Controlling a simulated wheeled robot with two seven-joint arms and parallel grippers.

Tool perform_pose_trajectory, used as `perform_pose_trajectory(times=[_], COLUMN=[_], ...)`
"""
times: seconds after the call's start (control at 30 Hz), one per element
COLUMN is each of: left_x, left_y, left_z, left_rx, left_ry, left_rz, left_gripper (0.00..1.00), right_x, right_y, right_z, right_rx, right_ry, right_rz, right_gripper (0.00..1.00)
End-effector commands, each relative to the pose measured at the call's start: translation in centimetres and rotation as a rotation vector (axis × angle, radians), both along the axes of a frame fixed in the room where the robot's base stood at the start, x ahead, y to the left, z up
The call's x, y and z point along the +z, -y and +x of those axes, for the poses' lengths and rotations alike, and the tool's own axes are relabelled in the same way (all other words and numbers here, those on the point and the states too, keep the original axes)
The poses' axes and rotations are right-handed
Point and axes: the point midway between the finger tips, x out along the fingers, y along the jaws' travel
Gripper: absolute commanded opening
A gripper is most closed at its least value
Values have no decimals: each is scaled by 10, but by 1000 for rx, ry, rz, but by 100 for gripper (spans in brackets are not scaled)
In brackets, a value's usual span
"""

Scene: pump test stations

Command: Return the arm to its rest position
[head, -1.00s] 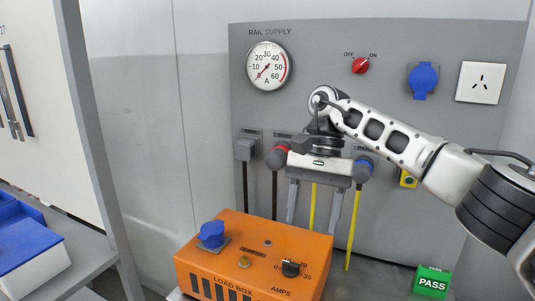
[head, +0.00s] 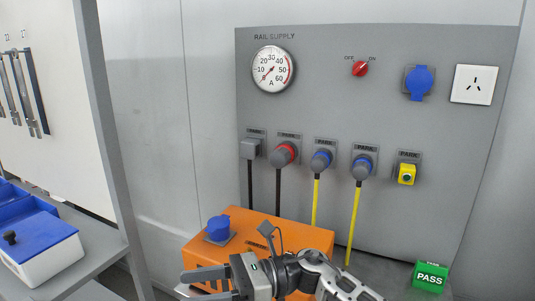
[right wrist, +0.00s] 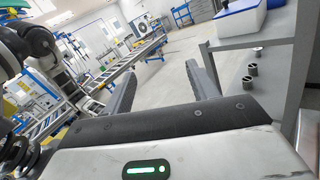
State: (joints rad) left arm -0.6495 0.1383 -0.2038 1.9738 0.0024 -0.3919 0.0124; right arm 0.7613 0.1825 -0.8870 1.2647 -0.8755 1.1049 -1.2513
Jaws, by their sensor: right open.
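My right arm (head: 340,285) comes in low at the bottom of the head view, in front of the orange load box (head: 295,233). Its gripper (head: 188,285) points left, open and empty, and overlaps the box's lower front in the picture. I cannot tell whether it touches the box. In the right wrist view the two fingers (right wrist: 166,62) are spread apart with only the room's floor between them. My left gripper is not in view.
A green PASS block (head: 430,278) stands at right. A shelf (head: 95,262) with a white, blue-lidded box (head: 45,258) is at left.

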Motion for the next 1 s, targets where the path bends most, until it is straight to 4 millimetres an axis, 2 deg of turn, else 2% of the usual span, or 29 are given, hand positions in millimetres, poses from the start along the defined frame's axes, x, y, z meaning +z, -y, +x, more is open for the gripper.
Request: perform_pose_trajectory(times=[0.03, 0.07, 0.17, 0.27, 0.37, 0.4, 0.47, 0.5, 0.6, 0.7, 0.73, 0.83, 0.9, 1.0], left_x=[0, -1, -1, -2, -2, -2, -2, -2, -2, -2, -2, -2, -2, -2], left_y=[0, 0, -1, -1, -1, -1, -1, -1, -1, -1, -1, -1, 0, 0], left_z=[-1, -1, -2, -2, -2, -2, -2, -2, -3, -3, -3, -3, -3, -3], left_rx=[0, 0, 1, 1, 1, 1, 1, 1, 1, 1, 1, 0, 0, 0], left_ry=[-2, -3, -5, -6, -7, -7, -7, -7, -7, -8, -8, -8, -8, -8], left_rz=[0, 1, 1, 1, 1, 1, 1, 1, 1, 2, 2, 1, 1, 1], left_gripper=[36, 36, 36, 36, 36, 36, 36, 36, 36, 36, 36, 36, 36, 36], right_x=[-2, -2, -12, -43, -92, -115, -149, -170, -216, -248, -255, -271, -276, -279], right_y=[0, 3, 24, 61, 109, 128, 156, 173, 209, 235, 241, 254, 258, 261], right_z=[-2, 1, 16, 27, 26, 20, 5, -7, -46, -85, -95, -121, -131, -136], right_rx=[-86, -138, -300, -443, -570, -617, -678, -714, -795, -856, 848, 801, 782, 773], right_ry=[-201, -326, -757, -1201, -1643, -1816, -2049, -2192, -2492, -2705, 2680, 2528, 2469, 2438], right_rz=[88, 138, 304, 473, 657, 735, 855, 935, 1127, 1298, -1305, -1282, -1273, -1269], right_gripper=[58, 58, 58, 58, 58, 58, 58, 58, 58, 58, 58, 58, 58, 58])
